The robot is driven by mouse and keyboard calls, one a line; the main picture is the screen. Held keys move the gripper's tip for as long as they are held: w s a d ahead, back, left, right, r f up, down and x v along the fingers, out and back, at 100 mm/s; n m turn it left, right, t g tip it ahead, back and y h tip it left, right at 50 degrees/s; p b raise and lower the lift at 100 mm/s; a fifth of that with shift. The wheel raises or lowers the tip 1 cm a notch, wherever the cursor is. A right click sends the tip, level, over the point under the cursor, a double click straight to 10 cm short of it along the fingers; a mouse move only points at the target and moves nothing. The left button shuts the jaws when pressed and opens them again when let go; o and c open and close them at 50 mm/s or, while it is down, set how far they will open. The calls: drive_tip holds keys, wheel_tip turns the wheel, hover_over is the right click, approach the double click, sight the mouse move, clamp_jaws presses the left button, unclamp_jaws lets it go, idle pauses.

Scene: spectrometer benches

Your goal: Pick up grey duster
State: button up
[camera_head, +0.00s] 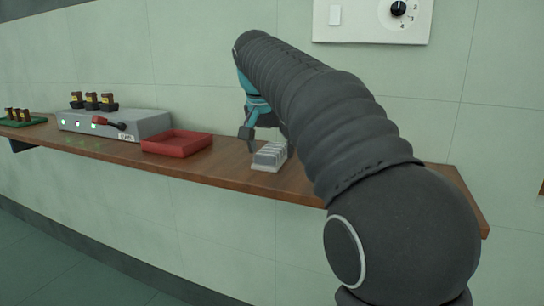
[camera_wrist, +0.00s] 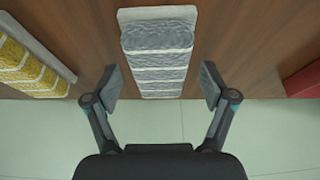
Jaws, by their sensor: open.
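The grey duster (camera_head: 269,157) lies on the wooden shelf in the head view, just below my gripper (camera_head: 262,133). In the wrist view the grey duster (camera_wrist: 158,50) is a ribbed grey block with pale bands on a light backing, at the top centre. My gripper (camera_wrist: 160,84) is open there, with one finger on each side of the duster's near end and a gap on both sides. Nothing is held. In the head view my arm hides part of the gripper and the shelf behind it.
A yellow duster (camera_wrist: 30,63) lies left of the grey one in the wrist view. A red tray (camera_head: 177,143) stands left of the grey duster in the head view and shows at the right edge of the wrist view (camera_wrist: 303,82). A grey instrument box (camera_head: 150,124) is farther left.

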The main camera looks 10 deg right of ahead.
sight(278, 145)
drive_tip(key=shift+f, duration=0.15)
drive_tip(key=c, duration=1.3)
drive_tip(key=shift+r, duration=0.75)
drive_tip(key=r, duration=0.2)
drive_tip(key=d+r, duration=0.1)
drive_tip(key=shift+r, duration=0.35)
drive_tip(key=d+r, duration=0.2)
drive_tip(key=d, duration=0.1)
drive_tip(key=d+r, duration=0.2)
drive_tip(key=d, duration=0.2)
drive_tip(key=d+r, duration=0.2)
drive_tip(key=d, duration=0.1)
drive_tip(key=shift+s+d+r, duration=0.15)
drive_tip(key=shift+d, duration=0.15)
